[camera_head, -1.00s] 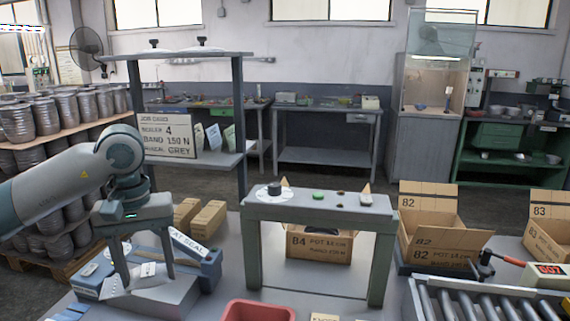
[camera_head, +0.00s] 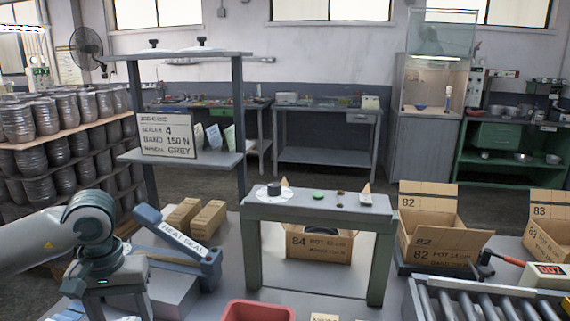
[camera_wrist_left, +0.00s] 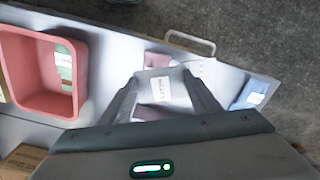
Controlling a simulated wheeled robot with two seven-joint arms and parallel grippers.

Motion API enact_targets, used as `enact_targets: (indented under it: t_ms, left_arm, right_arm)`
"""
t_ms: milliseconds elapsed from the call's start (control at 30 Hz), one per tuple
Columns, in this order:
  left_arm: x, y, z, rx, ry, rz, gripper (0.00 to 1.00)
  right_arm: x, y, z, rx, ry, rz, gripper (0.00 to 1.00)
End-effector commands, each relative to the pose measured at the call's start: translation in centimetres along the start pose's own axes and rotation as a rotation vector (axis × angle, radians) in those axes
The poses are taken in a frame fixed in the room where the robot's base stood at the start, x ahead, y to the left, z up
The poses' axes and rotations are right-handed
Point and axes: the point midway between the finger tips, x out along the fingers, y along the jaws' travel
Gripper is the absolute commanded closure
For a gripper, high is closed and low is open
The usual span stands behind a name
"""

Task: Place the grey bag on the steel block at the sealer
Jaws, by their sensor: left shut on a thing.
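My left gripper (camera_head: 108,306) is low at the bottom left of the head view, in front of the sealer. In the wrist view its fingers (camera_wrist_left: 163,82) are shut on a grey bag (camera_wrist_left: 157,93) with a white label. In the head view the bag is hidden. The steel block (camera_head: 175,290) is behind and right of the gripper; its visible top looks bare, and my arm covers part of it. The sealer's blue arm (camera_head: 178,236), marked HEAT SEAL, slants above the block. My right gripper is in neither view.
A red bin (camera_head: 258,311) stands at front centre, with a green bag (camera_wrist_left: 65,68) inside. Pinkish bags (camera_wrist_left: 156,60) and a blue bag (camera_wrist_left: 249,95) lie around my gripper. Tan blocks (camera_head: 208,219) stand behind the sealer. A grey bench (camera_head: 318,212) stands to the right.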

Motion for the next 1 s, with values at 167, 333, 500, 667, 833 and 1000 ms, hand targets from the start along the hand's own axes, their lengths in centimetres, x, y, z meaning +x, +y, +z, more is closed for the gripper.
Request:
enact_targets:
  t_ms: [167,333,500,667,833,1000]
  left_arm:
    - [1.0,3.1,1.2,0.094,0.002,0.003,0.72]
    - [1.1,6.1,1.8,0.156,0.002,0.001,0.72]
    - [1.0,8.4,2.4,0.202,0.002,0.001,0.72]
    - [1.0,9.2,2.6,0.22,0.002,0.0,0.72]
    - [1.0,9.3,2.7,0.222,0.001,0.0,0.72]
    - [1.0,9.3,2.6,0.222,0.001,0.0,0.72]
  right_arm:
    - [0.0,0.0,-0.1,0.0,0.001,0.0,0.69]
    - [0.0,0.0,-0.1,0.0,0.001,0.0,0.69]
    - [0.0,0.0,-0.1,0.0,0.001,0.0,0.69]
    - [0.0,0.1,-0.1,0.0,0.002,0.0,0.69]
    - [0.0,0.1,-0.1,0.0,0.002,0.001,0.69]
    - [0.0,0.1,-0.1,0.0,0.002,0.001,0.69]
